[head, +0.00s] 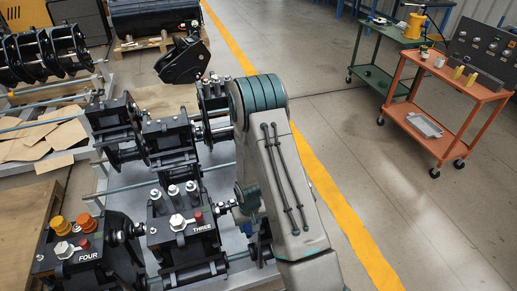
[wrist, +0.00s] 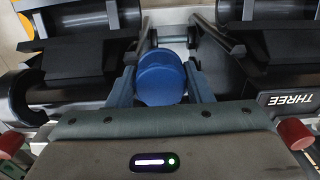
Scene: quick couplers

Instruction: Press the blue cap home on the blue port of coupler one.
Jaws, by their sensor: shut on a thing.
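In the wrist view the blue cap (wrist: 161,78) is a round, darker blue piece. My gripper (wrist: 160,84) has blue fingers on both sides of the cap and is shut on it. The cap is over a gap between two dark couplers, apart from any port that I can see. The blue port does not show in either view, and I cannot make out a coupler marked ONE.
Coupler three (head: 196,232) and coupler four (head: 84,254) stand on the rack, with silver, orange and red fittings on top. Coupler three also shows at the wrist view's right (wrist: 285,99). An orange cart (head: 440,122) and a green cart (head: 388,67) stand at upper right. Floor between is clear.

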